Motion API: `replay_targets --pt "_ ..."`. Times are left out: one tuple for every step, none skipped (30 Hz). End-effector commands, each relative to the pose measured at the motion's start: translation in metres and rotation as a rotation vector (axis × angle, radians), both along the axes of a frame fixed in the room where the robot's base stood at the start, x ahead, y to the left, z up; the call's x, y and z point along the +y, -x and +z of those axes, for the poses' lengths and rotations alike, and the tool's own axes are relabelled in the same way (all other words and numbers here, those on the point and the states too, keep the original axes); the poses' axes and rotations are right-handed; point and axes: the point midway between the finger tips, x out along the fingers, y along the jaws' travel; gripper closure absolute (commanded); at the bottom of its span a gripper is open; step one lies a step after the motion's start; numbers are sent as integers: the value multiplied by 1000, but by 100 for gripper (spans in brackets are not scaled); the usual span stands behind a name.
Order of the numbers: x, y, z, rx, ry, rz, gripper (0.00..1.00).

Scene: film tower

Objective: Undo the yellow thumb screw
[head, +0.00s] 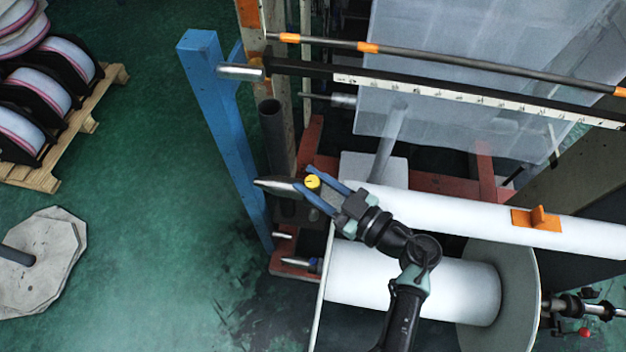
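The yellow thumb screw (312,182) is a small round knob with a dark mark on its top. It sits near the left end of the long white roll, by a pointed grey metal tip (275,184). My gripper (304,178) reaches it from the lower right. Its two blue fingers lie on either side of the knob, spread about as wide as the knob. I cannot tell whether they touch it or press on it. The screw's lower part and shaft are hidden.
A blue post (215,125) stands just left of the screw. A larger white roll (415,285) lies below. A ruled bar (480,94) and film sheet (450,70) are behind. The green floor at left is partly clear.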

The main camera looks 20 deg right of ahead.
Motion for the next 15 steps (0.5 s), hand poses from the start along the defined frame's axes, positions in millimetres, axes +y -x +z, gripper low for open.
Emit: replay_targets --pt "0 0 0 0 0 1 52" --pt "0 0 0 0 0 1 47" --pt "0 0 0 0 0 0 40" --pt "0 0 0 0 0 0 36" --pt "0 0 0 0 0 0 36" --pt "0 0 0 0 0 0 36" --pt "0 0 0 0 1 0 36" --pt "0 0 0 0 1 0 36" --pt "0 0 0 -1 1 -1 36" --pt "0 0 0 -2 0 -1 36" --pt "0 0 0 -2 0 -1 36" --pt "0 0 0 -1 1 -1 36" --pt "-1 1 0 -1 1 -1 36" --pt "-1 2 0 -1 1 -2 36" --pt "-3 5 -1 0 1 -2 36"
